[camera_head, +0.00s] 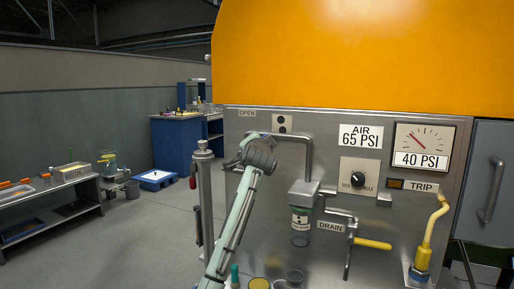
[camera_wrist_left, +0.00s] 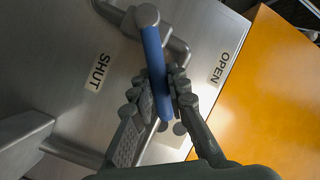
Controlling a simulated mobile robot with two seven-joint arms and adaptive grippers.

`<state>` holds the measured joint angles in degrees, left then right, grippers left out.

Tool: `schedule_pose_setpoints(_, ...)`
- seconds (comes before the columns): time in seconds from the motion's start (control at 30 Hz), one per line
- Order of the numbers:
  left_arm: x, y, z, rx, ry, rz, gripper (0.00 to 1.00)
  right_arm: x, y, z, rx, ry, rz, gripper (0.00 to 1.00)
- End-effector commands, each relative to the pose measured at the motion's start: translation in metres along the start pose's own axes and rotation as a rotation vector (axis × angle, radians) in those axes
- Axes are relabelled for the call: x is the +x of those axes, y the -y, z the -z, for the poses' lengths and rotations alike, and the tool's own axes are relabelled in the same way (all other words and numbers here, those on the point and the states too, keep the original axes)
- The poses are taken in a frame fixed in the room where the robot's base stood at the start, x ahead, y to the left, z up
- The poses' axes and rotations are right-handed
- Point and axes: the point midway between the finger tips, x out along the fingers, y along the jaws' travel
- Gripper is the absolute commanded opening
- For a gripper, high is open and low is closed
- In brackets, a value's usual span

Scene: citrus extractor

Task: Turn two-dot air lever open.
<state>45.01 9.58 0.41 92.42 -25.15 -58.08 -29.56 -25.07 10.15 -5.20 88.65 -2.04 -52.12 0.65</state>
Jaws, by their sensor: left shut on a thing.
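The blue air lever (camera_wrist_left: 152,60) shows in the left wrist view, running from a round grey pivot (camera_wrist_left: 147,15) down between the fingers of my left gripper (camera_wrist_left: 166,92). The gripper is shut on it. The lever lies between the SHUT label (camera_wrist_left: 97,72) and the OPEN label (camera_wrist_left: 219,68). In the head view my left gripper (camera_head: 262,150) is up against the steel panel, below the OPEN label (camera_head: 246,113) and beside the two-dot plate (camera_head: 281,123). There it hides the lever and the SHUT label. My right gripper is not in view.
A pipe (camera_head: 309,150) runs right of the gripper down to a drain bowl (camera_head: 301,218). The panel (camera_head: 330,118) also carries a knob (camera_head: 358,179), a gauge (camera_head: 420,145) and a yellow drain handle (camera_head: 372,243). A grey post (camera_head: 204,200) stands close left of my arm.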

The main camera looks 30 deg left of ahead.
Motion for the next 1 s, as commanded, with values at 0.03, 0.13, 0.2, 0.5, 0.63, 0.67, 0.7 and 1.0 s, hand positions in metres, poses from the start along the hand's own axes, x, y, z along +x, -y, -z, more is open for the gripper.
schedule_pose_setpoints(0.03,0.000,0.004,0.001,-0.045,0.009,-0.017,0.00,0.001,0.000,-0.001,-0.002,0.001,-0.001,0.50)
schedule_pose_setpoints(0.13,0.002,0.010,0.001,-0.131,0.028,-0.054,0.00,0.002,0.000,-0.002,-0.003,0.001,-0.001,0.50)
schedule_pose_setpoints(0.2,0.003,0.014,0.000,-0.192,0.042,-0.079,0.00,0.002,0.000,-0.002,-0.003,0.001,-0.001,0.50)
schedule_pose_setpoints(0.5,0.009,0.033,-0.005,-0.448,0.097,-0.184,0.00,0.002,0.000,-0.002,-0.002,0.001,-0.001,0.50)
schedule_pose_setpoints(0.63,0.011,0.039,-0.009,-0.552,0.120,-0.229,0.00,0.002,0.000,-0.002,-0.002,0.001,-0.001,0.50)
schedule_pose_setpoints(0.67,0.012,0.040,-0.010,-0.575,0.126,-0.238,0.00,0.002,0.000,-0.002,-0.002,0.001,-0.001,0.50)
schedule_pose_setpoints(0.7,0.013,0.042,-0.011,-0.605,0.131,-0.251,0.00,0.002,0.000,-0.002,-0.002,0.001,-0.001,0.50)
schedule_pose_setpoints(1.0,0.018,0.050,-0.019,-0.776,0.170,-0.321,0.00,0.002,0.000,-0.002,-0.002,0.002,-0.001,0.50)
